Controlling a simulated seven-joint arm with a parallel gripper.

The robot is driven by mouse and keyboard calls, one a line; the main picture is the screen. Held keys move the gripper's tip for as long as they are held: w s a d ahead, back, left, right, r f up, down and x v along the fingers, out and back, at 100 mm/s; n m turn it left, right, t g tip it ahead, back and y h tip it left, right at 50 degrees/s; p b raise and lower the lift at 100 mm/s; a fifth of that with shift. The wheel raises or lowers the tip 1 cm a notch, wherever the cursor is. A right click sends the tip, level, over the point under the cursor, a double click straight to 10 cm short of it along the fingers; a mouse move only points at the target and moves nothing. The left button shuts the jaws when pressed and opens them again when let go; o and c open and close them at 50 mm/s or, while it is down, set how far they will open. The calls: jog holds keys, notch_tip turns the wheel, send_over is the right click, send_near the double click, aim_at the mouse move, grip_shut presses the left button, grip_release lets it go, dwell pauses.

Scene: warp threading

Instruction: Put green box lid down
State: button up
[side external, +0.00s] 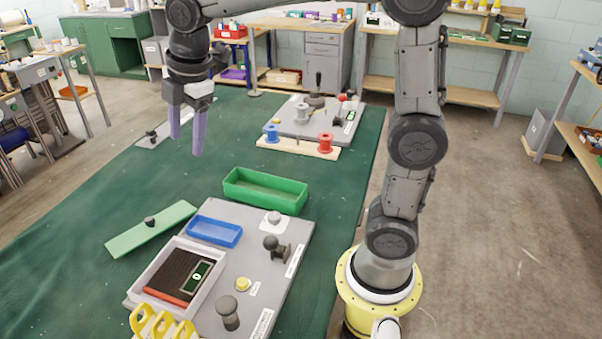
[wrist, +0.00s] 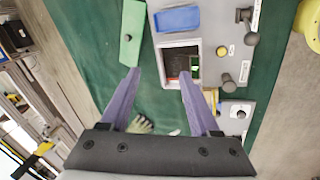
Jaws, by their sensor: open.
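The green box lid (side external: 150,229) lies flat on the green table cloth, left of the grey board, with its dark knob upward. It also shows in the wrist view (wrist: 132,36), beyond the left fingertip. The open green box (side external: 265,190) stands behind the board and looks empty in the side view. My gripper (side external: 187,145) is open and empty, raised well above the table with its purple fingers pointing down. In the wrist view the two fingers (wrist: 158,72) are wide apart with nothing between them.
The grey board (side external: 290,225) carries a blue tray (side external: 214,231), a white-framed tray (side external: 205,295), dark knobs and a yellow button. Yellow loops stand at the near edge. Another board (side external: 320,120) with red and blue spools sits farther back. Cloth left of the lid is clear.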

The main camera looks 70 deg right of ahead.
jog(key=s+f+m+t, duration=0.1)
jog(key=s+f+m, duration=0.1)
jog(key=s+m, duration=0.5)
jog(key=s+d+f+m+t, duration=0.1)
jog(key=s+f+m, duration=0.2)
jog(key=s+m, duration=0.5)
jog(key=s, duration=0.6)
jog(key=shift+s, duration=0.3)
jog(key=shift+d, duration=0.1)
